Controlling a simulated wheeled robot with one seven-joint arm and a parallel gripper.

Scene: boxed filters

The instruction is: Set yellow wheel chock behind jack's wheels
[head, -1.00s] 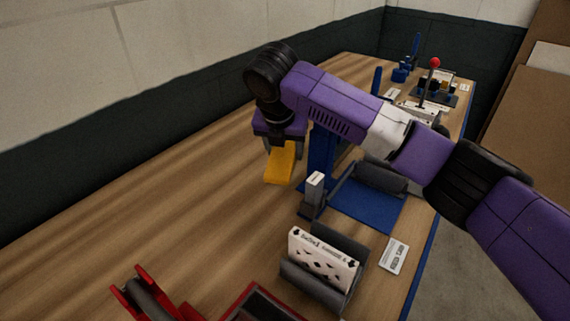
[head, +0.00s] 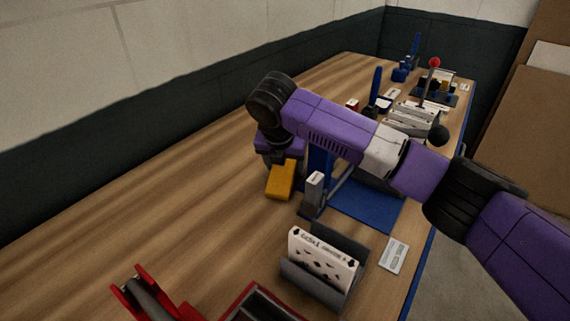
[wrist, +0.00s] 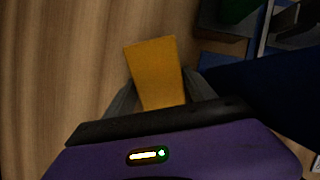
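The yellow wheel chock (head: 281,182) is held between the fingers of my gripper (head: 279,158), just left of a blue upright post. It looks low over the wooden table; whether it touches the wood I cannot tell. In the wrist view the chock (wrist: 157,70) sticks out between the two dark fingers of my gripper (wrist: 162,95), tilted slightly. No jack with wheels can be made out for sure; my arm hides part of the blue stand (head: 365,208) beside the chock.
A small grey-white block (head: 314,190) stands close right of the chock. A grey holder (head: 345,245) with a white printed box (head: 322,258) is nearer. A red frame with a grey roller (head: 146,298) is front left. The table (head: 150,215) is bare to the left.

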